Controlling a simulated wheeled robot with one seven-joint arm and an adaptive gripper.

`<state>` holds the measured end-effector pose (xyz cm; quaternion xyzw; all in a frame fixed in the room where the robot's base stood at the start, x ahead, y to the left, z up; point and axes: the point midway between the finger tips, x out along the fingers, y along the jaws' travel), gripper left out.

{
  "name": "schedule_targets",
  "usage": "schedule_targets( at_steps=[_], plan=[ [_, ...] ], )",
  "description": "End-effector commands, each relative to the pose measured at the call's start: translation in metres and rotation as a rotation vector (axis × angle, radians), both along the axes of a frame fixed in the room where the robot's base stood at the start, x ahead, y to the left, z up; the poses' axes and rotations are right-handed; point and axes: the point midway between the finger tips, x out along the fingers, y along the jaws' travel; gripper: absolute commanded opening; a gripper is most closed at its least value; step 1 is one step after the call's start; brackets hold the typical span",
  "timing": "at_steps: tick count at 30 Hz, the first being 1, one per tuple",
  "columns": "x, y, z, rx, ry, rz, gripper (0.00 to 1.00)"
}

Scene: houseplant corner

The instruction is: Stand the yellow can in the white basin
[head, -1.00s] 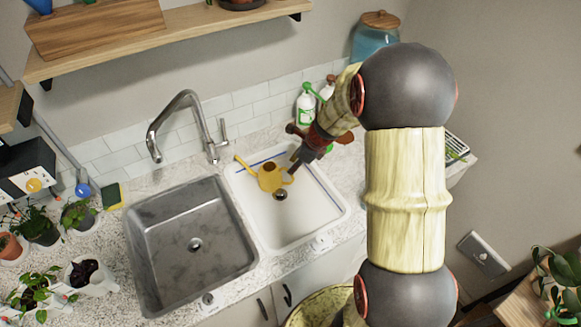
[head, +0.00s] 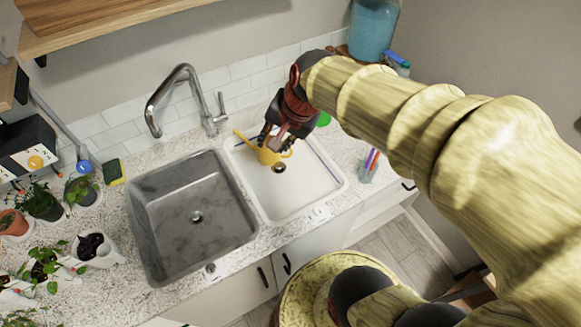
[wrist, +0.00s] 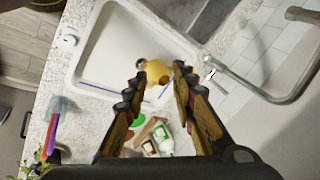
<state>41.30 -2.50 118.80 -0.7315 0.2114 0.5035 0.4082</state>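The yellow can (head: 268,157) is in the back part of the white basin (head: 300,198), its spout pointing left. It looks upright, though my gripper hides part of it. My gripper (head: 275,140) is over the can, pointing down. In the wrist view the two fingers (wrist: 156,88) are spread apart, and the yellow can (wrist: 157,70) shows past and between their tips. I cannot tell whether a finger touches it. The white basin (wrist: 103,45) fills the upper left of the wrist view.
A grey steel sink (head: 190,235) adjoins the basin on the left, with a tall faucet (head: 180,100) behind. A cup of pens (head: 369,168) stands right of the basin. Bottles (wrist: 163,140) stand behind it. Potted plants (head: 40,205) crowd the left counter.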

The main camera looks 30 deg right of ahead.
Motion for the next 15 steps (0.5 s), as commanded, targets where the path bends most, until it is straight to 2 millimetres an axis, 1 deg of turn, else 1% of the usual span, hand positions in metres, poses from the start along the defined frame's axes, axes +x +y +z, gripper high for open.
schedule_targets(
  at_steps=[1,3,6,10,12,15],
  plan=[
    [-0.019,0.01,0.012,-0.069,-0.028,0.127,0.26],
    [-0.044,0.018,0.023,-0.172,-0.055,0.302,0.26],
    [-0.075,0.025,0.033,-0.304,-0.085,0.516,0.26],
    [-0.102,0.026,0.039,-0.43,-0.108,0.706,0.26],
    [-0.111,0.026,0.04,-0.471,-0.114,0.768,0.26],
    [-0.117,0.025,0.04,-0.5,-0.116,0.81,0.26]
  ],
)
